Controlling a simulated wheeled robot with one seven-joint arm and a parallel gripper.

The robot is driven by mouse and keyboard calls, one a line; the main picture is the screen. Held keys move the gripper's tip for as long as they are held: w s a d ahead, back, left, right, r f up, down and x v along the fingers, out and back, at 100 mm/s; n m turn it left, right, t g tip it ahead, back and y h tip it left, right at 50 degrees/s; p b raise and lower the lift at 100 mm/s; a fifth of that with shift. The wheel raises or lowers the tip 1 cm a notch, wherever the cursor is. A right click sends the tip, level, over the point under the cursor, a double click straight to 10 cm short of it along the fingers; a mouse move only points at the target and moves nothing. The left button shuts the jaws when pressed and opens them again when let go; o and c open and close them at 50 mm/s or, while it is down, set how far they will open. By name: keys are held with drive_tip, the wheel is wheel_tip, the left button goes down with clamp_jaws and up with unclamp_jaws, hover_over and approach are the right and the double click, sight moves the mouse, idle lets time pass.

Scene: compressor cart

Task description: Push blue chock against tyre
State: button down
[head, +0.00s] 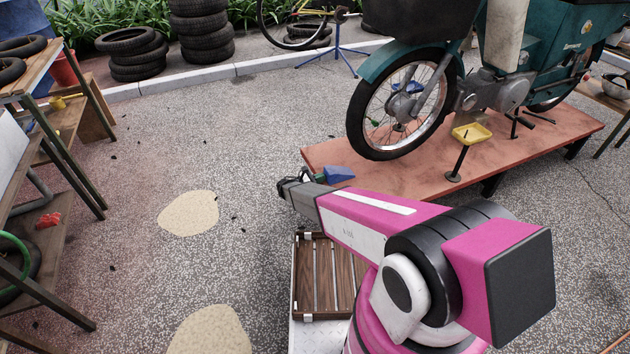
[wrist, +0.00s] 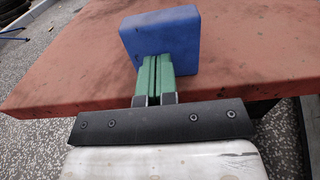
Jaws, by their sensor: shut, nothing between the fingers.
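The blue chock (head: 339,174) sits on the red-brown platform (head: 425,176) near its left end. In the wrist view the blue chock (wrist: 160,32) stands straight ahead of my gripper. My gripper (wrist: 157,60) has its green fingers shut together, with the tips at the chock's near face; they look to be touching it, but a small gap cannot be ruled out. In the head view my gripper (head: 318,177) reaches over the platform's left edge. The motorbike's front tyre (head: 356,128) rests on the platform to the right of the chock, apart from it in the head view.
A wooden slatted crate (head: 325,275) lies below my arm. Shelves (head: 62,130) stand at the left, and stacked tyres (head: 201,30) at the back. The gravel floor at left is mostly clear.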

sight(326, 173)
drive_tip(key=shift+d, duration=0.2)
drive_tip(key=shift+x, duration=1.75)
drive_tip(key=shift+s+a, duration=0.2)
drive_tip(key=shift+a, duration=0.3)
drive_tip(key=v, duration=1.3)
drive_tip(key=x, duration=0.4)
drive_tip(key=r+x, duration=0.1)
drive_tip(key=x, duration=0.4)
drive_tip(key=r+x, duration=0.1)
drive_tip(key=x, duration=0.4)
drive_tip(key=shift+r, duration=0.15)
drive_tip(key=shift+w, duration=0.1)
